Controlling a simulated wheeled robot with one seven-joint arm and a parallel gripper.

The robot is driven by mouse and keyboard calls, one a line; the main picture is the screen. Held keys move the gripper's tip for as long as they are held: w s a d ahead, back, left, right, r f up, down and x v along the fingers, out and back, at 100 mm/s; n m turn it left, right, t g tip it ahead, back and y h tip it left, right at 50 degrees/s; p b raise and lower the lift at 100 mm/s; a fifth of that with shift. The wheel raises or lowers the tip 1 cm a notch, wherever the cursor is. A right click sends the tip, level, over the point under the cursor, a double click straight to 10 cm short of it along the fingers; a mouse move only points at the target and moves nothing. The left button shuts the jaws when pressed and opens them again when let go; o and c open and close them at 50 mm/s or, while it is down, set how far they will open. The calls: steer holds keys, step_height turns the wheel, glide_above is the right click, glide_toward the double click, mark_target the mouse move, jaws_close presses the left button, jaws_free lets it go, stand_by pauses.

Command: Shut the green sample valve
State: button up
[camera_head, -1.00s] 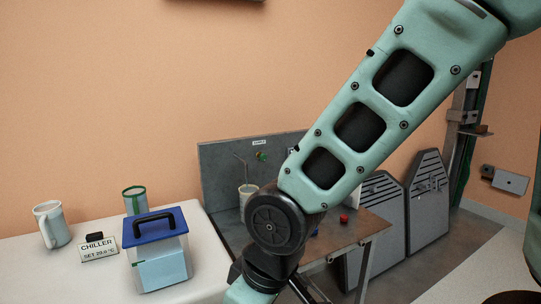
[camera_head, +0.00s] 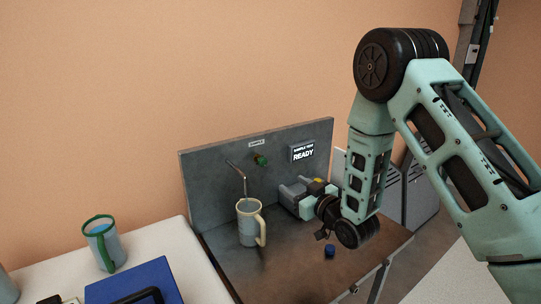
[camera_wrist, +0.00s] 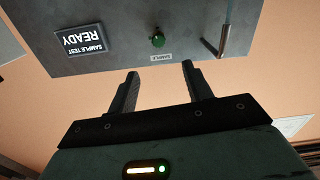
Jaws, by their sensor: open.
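The green sample valve (camera_head: 260,159) is a small knob on the upright grey panel, under a "SAMPLE" label (camera_head: 257,143). In the wrist view the valve (camera_wrist: 158,41) appears upside down, ahead of and roughly between my fingertips, with a gap left. My gripper (camera_wrist: 160,74) is open and empty. In the head view my gripper (camera_head: 293,190) is to the right of the valve and lower, above the bench. A bent metal spout (camera_head: 241,177) stands left of the valve, above a pale mug (camera_head: 247,228). I cannot tell how far the valve is turned.
A "SAMPLE TEST READY" screen (camera_head: 303,152) is on the panel right of the valve. A small blue object (camera_head: 330,250) lies on the bench (camera_head: 290,265). A green-rimmed cup (camera_head: 105,245) and a blue-lidded box (camera_head: 135,283) stand on the white table at left.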

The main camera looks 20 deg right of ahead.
mark_target(264, 163)
steer(key=p+x, duration=0.5)
steer(key=x, duration=1.2)
steer(key=shift+w+d+r, duration=0.15)
steer(key=shift+w, duration=0.1)
steer(key=shift+c, duration=0.3)
steer(key=c, duration=0.9)
